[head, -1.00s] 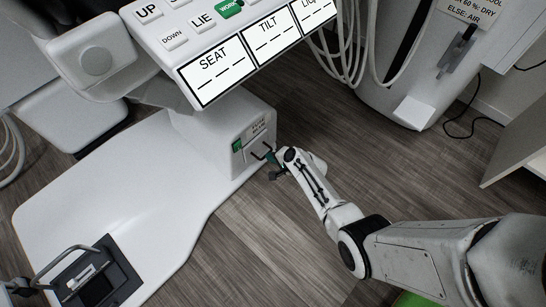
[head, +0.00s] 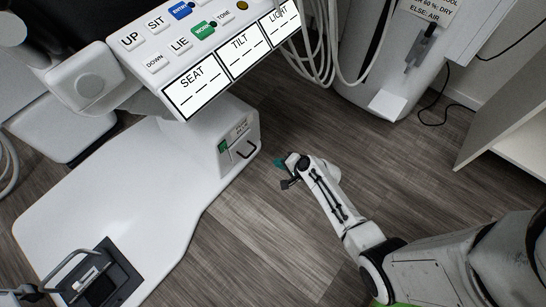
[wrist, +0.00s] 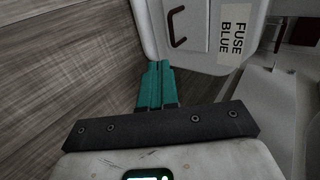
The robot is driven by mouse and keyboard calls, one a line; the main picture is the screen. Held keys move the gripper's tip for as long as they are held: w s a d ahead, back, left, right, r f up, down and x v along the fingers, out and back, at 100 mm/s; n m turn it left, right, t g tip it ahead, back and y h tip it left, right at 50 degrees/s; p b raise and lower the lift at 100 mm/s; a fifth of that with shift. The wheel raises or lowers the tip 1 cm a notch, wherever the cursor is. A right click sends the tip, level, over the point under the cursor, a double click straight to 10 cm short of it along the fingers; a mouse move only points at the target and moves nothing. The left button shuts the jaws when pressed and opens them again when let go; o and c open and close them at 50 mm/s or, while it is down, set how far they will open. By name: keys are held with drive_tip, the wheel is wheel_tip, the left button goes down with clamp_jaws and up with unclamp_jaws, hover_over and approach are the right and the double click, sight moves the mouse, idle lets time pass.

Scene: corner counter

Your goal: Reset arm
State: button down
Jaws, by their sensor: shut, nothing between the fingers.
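My gripper (head: 279,163) is at the end of my white arm, over the wood floor, to the right of the white chair base. In the wrist view my gripper's teal fingers (wrist: 155,86) are together with nothing between them. Ahead of them is a white box face with a dark U-shaped handle (wrist: 177,27) and a label (wrist: 233,33) reading "FUSE BLUE". The fingertips appear apart from the handle. In the head view the same handle (head: 246,149) sits on the end of the chair base, left of my gripper.
A control panel (head: 209,75) with buttons and SEAT, TILT and LIGHT displays overhangs the chair base (head: 135,195). Hoses (head: 318,50) hang beside a white cabinet at the top. A foot pedal (head: 95,280) is at lower left. The floor (head: 255,235) around my arm is clear.

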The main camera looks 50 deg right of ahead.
drive_tip(key=shift+s+r, duration=0.15)
drive_tip(key=shift+s, duration=0.05)
drive_tip(key=s+a+r+n+g+y, duration=0.35)
drive_tip(key=s+a+r+n, duration=0.3)
drive_tip(key=a+n, duration=0.3)
drive_tip(key=s+r+n+g+h, duration=0.4)
drive_tip(key=s+r+n+g, duration=0.3)
drive_tip(key=s+r, duration=0.7)
wheel_tip(320, 180, up, 31)
drive_tip(key=w+t+p, duration=0.1)
drive_tip(key=p, duration=2.9)
drive_tip(key=shift+a+f+n+p, duration=0.2)
drive_tip(key=shift+a+n+p, duration=0.05)
drive_tip(key=shift+n+p, duration=0.15)
